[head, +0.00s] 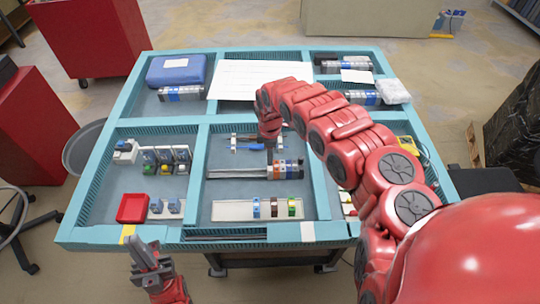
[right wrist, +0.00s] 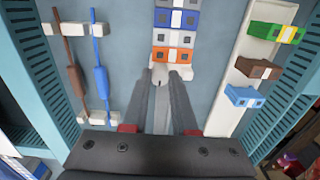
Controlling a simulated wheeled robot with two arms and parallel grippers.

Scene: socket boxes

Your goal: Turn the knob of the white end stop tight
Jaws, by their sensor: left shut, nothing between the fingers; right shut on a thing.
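The white end stop (right wrist: 159,72) is on the rail against an orange block in the right wrist view. Its small rounded knob lies between the fingertips of my right gripper (right wrist: 160,82), which is shut on it. In the head view my right gripper (head: 270,152) points down at the left end of the row of blocks (head: 287,169), hiding most of the end stop. The grey rail (head: 232,173) runs left from there. My left gripper (head: 146,258) is shut and empty in front of the table's front left edge.
Two screwdrivers (right wrist: 98,75) lie on a white holder beside the rail. A white strip (head: 232,209) with coloured blocks lies in front. A red bin (head: 132,208) is at the left. Teal dividers (head: 197,160) separate the table's compartments.

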